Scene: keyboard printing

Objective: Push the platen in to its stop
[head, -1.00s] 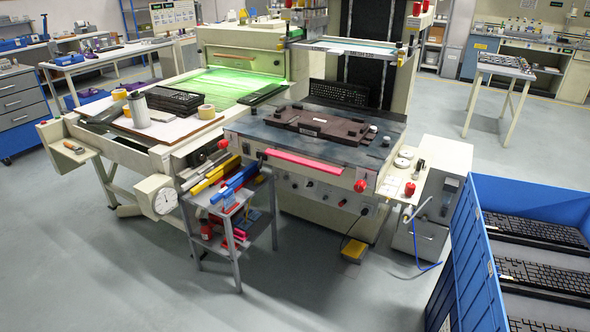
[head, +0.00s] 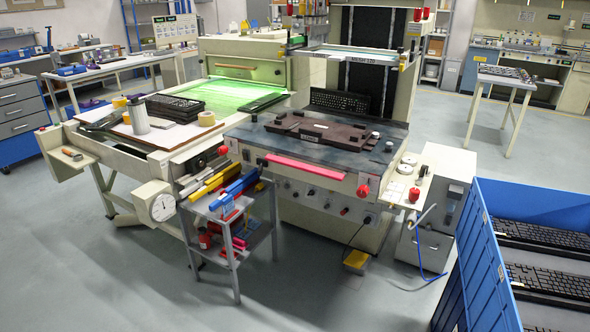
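The platen (head: 262,143) is a dark grey flat plate on the front of the cream printing machine (head: 409,112). It sticks out toward me from under the machine's upright frame, with a pink-red bar (head: 305,170) along its front edge. A brown fixture (head: 322,133) lies on top of the platen, with no keyboard seen in it. A black keyboard (head: 340,101) stands behind it near the upright. The platen's rear edge and its stop cannot be made out. Neither of my grippers is in view.
A small grey cart (head: 262,232) with coloured tubes stands at the front left of the machine. A blue rack (head: 479,250) of keyboards stands at the right. A yellow foot pedal (head: 356,261) lies on the floor below the platen. Grey floor (head: 330,302) in front is clear.

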